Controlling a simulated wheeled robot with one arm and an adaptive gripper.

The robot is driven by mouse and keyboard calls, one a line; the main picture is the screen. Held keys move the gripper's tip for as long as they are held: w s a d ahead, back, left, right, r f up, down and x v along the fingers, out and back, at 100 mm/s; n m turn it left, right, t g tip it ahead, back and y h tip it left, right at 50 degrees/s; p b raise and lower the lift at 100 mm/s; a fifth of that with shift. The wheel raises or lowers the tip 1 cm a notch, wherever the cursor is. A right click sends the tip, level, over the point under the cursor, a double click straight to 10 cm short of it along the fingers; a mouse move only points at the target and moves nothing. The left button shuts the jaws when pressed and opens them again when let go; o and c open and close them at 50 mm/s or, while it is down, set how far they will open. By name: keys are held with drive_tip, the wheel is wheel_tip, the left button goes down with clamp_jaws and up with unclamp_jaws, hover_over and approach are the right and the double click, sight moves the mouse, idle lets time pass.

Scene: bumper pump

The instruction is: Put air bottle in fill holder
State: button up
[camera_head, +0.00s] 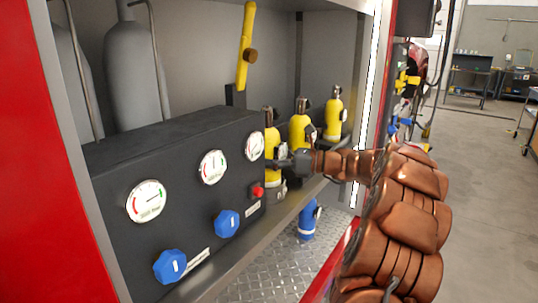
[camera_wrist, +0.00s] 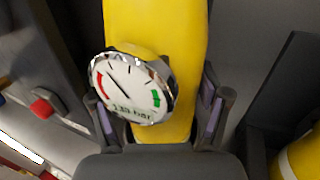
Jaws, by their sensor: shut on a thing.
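A yellow air bottle (camera_head: 271,145) with a dark valve top stands upright beside the right end of the black control panel. My gripper (camera_head: 284,163) is at this bottle, coming from the right. In the wrist view the yellow bottle (camera_wrist: 181,30) lies between my gripper's two fingers (camera_wrist: 160,122), and the gripper is shut on it. A round gauge (camera_wrist: 131,89) on the bottle faces the wrist camera and hides part of the grasp. I cannot tell a fill holder for certain; the bottle's base is partly hidden by my gripper.
Two more yellow bottles (camera_head: 300,128) (camera_head: 334,114) stand behind to the right. The black panel (camera_head: 110,215) carries gauges, blue knobs and a red button (camera_head: 257,191). A yellow lever (camera_head: 245,48) rises above it. A blue object (camera_head: 308,220) stands on the metal floor below.

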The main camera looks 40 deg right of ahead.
drive_tip(key=shift+r, duration=0.1)
drive_tip(key=o, duration=1.8)
drive_tip(key=v, duration=1.2)
